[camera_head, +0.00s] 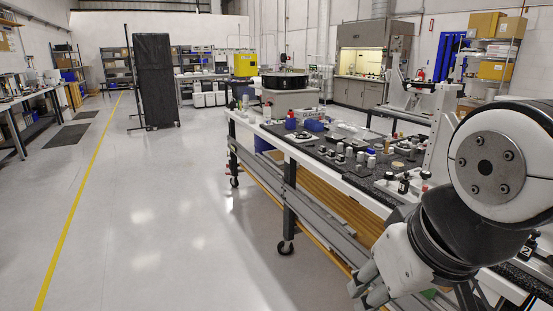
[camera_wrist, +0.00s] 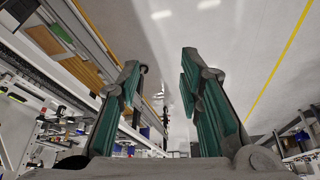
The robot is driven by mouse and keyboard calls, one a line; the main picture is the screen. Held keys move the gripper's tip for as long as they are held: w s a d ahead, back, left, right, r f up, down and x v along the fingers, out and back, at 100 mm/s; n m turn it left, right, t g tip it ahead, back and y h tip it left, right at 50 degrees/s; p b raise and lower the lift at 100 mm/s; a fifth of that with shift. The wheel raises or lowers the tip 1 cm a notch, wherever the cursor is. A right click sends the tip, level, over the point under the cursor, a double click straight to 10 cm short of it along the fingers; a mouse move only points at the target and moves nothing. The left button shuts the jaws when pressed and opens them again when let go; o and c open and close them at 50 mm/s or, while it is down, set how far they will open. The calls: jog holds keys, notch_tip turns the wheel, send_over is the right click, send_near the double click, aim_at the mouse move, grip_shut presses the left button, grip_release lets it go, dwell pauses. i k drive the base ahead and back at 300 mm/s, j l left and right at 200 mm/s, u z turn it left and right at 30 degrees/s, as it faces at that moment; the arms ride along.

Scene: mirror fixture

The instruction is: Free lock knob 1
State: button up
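My gripper (camera_wrist: 162,60) is open and empty in the wrist view, its two green-padded fingers spread apart over the floor and the bench side. In the head view my arm fills the right side and bends down beside the bench's near edge. A small black fixture part (camera_head: 404,184) stands on the dark bench top, left of my arm; its mark is too small to read. Another black part with a white "2" (camera_head: 528,246) shows at the right edge, partly behind my arm. I cannot make out which part is lock knob 1.
The long wheeled bench (camera_head: 345,180) carries several small bottles and knobs, a blue box (camera_head: 314,126) and a white upright post (camera_head: 441,132). A black covered rack (camera_head: 155,80) stands farther back. The floor (camera_head: 150,210) left of the bench is clear.

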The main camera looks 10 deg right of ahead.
aim_at(388, 176)
jog(key=i+j+z, duration=0.1)
jog(key=i+z, duration=0.15)
jog(key=i, duration=0.15)
jog(key=i+j+z, duration=0.25)
jog(key=i, duration=0.15)
jog(key=i+j+z, duration=0.15)
jog(key=i+z, duration=0.25)
jog(key=i+j+z, duration=0.25)
jog(key=z, duration=0.15)
